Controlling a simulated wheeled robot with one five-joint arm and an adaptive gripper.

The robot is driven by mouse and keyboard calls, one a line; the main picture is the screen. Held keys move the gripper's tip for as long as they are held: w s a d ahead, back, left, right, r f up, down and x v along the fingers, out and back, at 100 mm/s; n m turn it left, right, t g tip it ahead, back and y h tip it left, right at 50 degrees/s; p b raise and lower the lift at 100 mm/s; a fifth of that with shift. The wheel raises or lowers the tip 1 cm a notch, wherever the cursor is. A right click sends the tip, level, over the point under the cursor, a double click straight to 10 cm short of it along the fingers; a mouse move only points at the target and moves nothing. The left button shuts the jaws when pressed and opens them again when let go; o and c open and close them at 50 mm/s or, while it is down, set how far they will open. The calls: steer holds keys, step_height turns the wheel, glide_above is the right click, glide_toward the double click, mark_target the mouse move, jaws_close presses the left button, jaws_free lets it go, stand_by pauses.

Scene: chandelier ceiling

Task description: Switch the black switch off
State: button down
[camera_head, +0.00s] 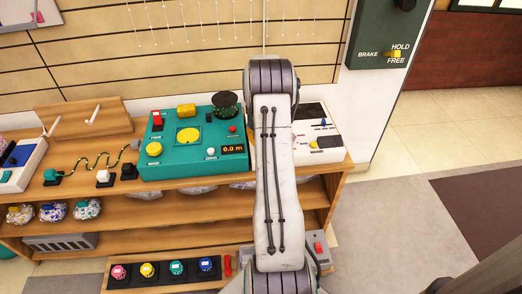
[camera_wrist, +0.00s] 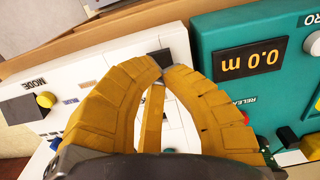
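In the head view a small black switch (camera_head: 128,172) stands on the wooden shelf, left of the teal control box (camera_head: 180,167). The white panel (camera_head: 335,143) there is partly covered by my arm, which also hides my gripper.
The teal box has a "0.0 m" display (camera_head: 232,149), with red, yellow and white controls. A white switch (camera_head: 103,176) and a teal switch (camera_head: 52,176) stand on the shelf (camera_head: 75,195). A green brake panel (camera_head: 385,35) is at upper right.

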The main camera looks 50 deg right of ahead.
steer(key=shift+f+b, duration=1.1)
steer(key=shift+f, duration=0.7)
stand_by(0.9)
steer(key=shift+r, duration=0.15)
steer(key=shift+r+p, duration=2.55)
steer(key=shift+r, duration=0.9)
